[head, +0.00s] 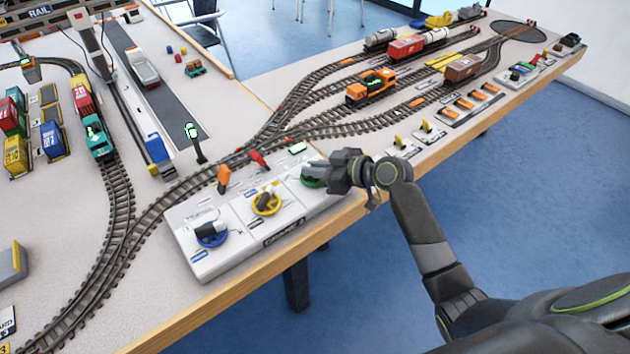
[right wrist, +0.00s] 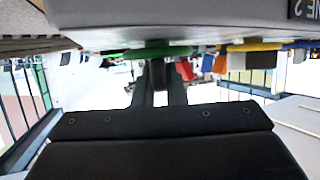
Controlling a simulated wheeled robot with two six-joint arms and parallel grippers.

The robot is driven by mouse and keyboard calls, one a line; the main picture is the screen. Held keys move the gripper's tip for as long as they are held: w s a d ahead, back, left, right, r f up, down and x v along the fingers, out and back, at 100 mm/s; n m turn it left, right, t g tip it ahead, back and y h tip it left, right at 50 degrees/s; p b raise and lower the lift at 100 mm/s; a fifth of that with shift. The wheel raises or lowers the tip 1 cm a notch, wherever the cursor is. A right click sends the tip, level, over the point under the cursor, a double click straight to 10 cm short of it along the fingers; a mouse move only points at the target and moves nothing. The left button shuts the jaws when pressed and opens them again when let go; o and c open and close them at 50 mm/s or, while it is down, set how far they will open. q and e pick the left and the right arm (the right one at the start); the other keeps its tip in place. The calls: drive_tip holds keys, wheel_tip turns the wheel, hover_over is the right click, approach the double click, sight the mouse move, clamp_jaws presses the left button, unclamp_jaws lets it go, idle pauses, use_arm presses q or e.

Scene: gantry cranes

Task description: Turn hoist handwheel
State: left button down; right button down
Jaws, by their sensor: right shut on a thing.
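A white control panel (head: 240,239) at the table's front edge carries three handwheels: a blue one (head: 212,240), a yellow one (head: 266,209) and a green one (head: 310,183). Which one is labelled hoist cannot be read. My right gripper (head: 328,177) is at the green handwheel and partly covers it. In the right wrist view, which is upside down, my right fingers (right wrist: 157,72) are close together and shut on the green handwheel's rim (right wrist: 155,52). My left gripper is not in view.
An orange lever (head: 223,179) and a red lever (head: 258,159) stand along the panel's back edge. Behind it run curved rail tracks (head: 160,213) with an orange locomotive (head: 370,88). Small yellow-levered switches (head: 398,143) stand to the right. Blue floor lies beyond the table edge.

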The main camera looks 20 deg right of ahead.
drive_tip(key=n+g+y+b, duration=0.1)
drive_tip(key=b, duration=0.1)
drive_tip(key=n+g+y+b, duration=0.1)
drive_tip(key=shift+f+b, duration=0.3)
drive_tip(key=shift+b, duration=0.1)
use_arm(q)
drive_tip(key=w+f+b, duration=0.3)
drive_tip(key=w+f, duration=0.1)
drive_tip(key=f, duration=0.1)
use_arm(e)
drive_tip(key=shift+w+r+n+g+y, duration=0.15)
drive_tip(key=shift+n+g+y, duration=0.35)
drive_tip(key=shift+n+g, duration=0.5)
drive_tip(key=shift+d+n+g+b, duration=0.1)
drive_tip(key=shift+n+g+b, duration=0.3)
drive_tip(key=shift+n+b, duration=0.15)
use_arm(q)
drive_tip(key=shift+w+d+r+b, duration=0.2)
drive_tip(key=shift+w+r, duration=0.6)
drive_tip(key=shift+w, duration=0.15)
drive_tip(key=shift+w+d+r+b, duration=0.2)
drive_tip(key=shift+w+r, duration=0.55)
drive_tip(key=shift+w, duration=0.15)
use_arm(e)
drive_tip(key=shift+r+n+g, duration=0.1)
drive_tip(key=shift+n+g, duration=0.15)
drive_tip(key=shift+g, duration=0.05)
drive_tip(key=c, duration=1.5)
unclamp_jaws()
drive_tip(key=shift+y, duration=0.3)
